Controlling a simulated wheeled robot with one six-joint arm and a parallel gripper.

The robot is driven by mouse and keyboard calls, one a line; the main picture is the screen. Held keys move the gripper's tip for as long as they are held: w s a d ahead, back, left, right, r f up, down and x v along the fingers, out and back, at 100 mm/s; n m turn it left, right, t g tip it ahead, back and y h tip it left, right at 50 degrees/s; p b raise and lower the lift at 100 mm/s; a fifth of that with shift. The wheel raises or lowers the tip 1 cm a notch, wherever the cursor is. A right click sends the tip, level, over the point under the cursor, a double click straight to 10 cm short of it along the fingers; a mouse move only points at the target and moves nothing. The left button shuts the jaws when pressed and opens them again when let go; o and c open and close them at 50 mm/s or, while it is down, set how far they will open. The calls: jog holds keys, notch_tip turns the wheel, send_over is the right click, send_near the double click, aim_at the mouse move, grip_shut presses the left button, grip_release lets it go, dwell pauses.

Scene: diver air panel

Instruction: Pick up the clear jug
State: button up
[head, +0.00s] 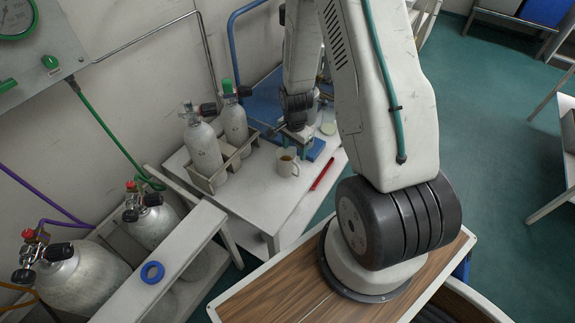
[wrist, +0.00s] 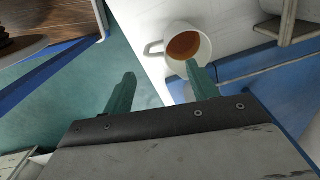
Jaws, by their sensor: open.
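I cannot make out a clear jug for certain in either view; my arm hides part of the white table behind it. My gripper (wrist: 161,84) is open, with its two green fingers apart and nothing between them. In the head view my gripper (head: 300,140) is low over the table, partly hidden by its own dark wrist. A white mug (wrist: 154,49) with brown liquid stands upright just beyond the fingers, nearer the right one. In the head view the mug (head: 287,166) stands in front of my gripper.
A red marker-like stick (head: 323,174) lies right of the mug. Two grey cylinders, one (head: 203,152) nearer, stand in a rack left of it. A pale yellow round item (head: 328,128) lies behind. Green floor (head: 500,110) is open at right.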

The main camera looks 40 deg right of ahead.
aim_at(289, 166)
jog(key=shift+m, duration=0.5)
jog(key=f, duration=0.7)
jog(key=s+f, duration=0.1)
jog(key=f, duration=0.3)
jog(key=shift+s+d+f, duration=0.1)
jog(key=shift+d+f, duration=0.05)
jog(key=shift+f, duration=0.15)
jog(key=c, duration=1.2)
